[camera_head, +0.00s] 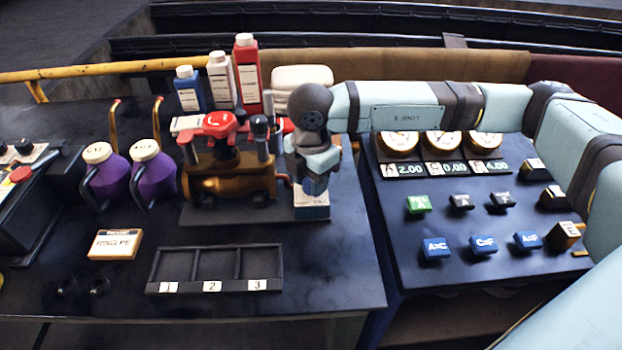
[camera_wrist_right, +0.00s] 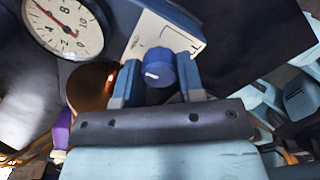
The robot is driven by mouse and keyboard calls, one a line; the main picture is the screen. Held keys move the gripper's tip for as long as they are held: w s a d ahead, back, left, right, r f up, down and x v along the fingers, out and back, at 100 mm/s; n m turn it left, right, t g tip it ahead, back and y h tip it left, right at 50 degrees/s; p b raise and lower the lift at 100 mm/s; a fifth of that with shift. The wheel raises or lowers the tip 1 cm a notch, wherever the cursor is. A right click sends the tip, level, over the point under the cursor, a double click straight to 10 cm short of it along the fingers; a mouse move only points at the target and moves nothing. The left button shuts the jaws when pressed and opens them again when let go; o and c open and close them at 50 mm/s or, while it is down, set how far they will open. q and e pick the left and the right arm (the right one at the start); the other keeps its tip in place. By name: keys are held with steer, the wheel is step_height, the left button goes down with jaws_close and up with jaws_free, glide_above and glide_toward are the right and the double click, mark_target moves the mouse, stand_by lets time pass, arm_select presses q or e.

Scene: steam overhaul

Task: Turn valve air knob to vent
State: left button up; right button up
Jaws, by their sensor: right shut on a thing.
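The blue valve air knob (camera_wrist_right: 160,69) has a short white mark on its face. It stands in front of a white label plate (camera_wrist_right: 146,37), whose small lettering I cannot read. My right gripper (camera_wrist_right: 158,72) has one finger on each side of the knob and is shut on it. In the head view my right gripper (camera_head: 314,180) points down over the blue-and-white block (camera_head: 311,206) at the right end of the brass valve body (camera_head: 228,186). The gripper hides the knob there. My left gripper is not in view.
A red handwheel (camera_head: 219,124) and several posts rise close to the left of my gripper. Bottles (camera_head: 246,75) stand behind. Purple jugs (camera_head: 154,178) stand further left. An empty three-slot rack (camera_head: 213,270) lies in front. A panel with gauges (camera_head: 443,142) and blocks is at the right.

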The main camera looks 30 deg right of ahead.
steer(key=n+b, duration=0.3)
steer(key=n, duration=0.3)
steer(key=shift+f+b, duration=0.2)
steer(key=shift+b, duration=0.15)
steer(key=n+b, duration=0.2)
steer(key=n, duration=0.3)
steer(key=shift+r+n+b, duration=0.15)
steer(key=shift+n+b, duration=0.15)
steer(key=o, duration=0.9)
step_height(320, 180, up, 14)
steer(key=shift+f+p, duration=0.1)
steer(key=shift+p, duration=0.9)
